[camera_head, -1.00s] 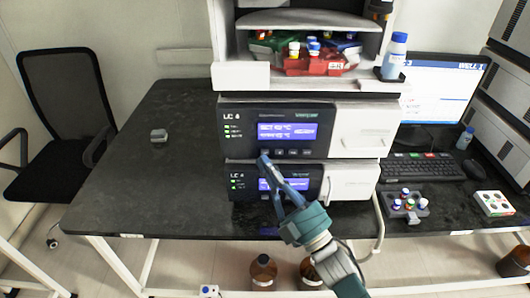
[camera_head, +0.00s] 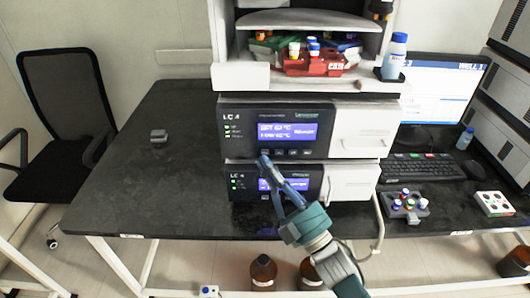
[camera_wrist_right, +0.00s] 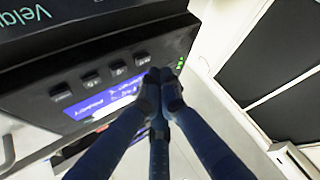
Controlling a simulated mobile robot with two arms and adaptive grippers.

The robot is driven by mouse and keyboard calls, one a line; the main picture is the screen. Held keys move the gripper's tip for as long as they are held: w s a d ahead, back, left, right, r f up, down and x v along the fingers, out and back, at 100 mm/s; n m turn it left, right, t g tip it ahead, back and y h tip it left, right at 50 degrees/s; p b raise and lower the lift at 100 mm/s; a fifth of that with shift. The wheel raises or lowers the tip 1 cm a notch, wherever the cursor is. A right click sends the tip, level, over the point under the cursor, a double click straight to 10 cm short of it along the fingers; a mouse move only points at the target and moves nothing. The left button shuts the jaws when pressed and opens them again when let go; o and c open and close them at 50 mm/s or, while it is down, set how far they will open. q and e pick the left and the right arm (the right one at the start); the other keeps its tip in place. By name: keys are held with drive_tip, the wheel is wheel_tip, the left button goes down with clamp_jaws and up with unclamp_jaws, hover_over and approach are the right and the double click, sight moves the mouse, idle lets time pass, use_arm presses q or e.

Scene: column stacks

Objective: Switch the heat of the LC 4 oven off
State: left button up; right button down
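Two stacked oven units stand on the bench: an upper one (camera_head: 242,138) and a lower one (camera_head: 247,190). Both carry an LC label; the numerals are too blurred to tell apart surely. Each has a lit blue display, an upper display (camera_head: 287,132) and a lower display (camera_head: 288,185). My right gripper (camera_head: 264,160) is shut and empty, its tips at the left end of the upper unit's button row. In the right wrist view the closed fingertips (camera_wrist_right: 165,77) are close beside the end button (camera_wrist_right: 142,57); contact is unclear. My left gripper is out of view.
A red vial tray (camera_head: 315,66) sits in the shelf above. A blue-capped bottle (camera_head: 394,55) stands beside it. A keyboard (camera_head: 422,166), a monitor (camera_head: 440,90) and a vial rack (camera_head: 405,205) are on the right. The bench left of the ovens is mostly clear.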

drive_tip(key=shift+w, duration=0.2)
drive_tip(key=shift+w, duration=0.25)
drive_tip(key=shift+w, duration=0.35)
idle(0.6)
drive_tip(key=shift+s, duration=0.85)
drive_tip(key=s+p, duration=0.2)
drive_tip(key=s, duration=0.3)
idle(0.3)
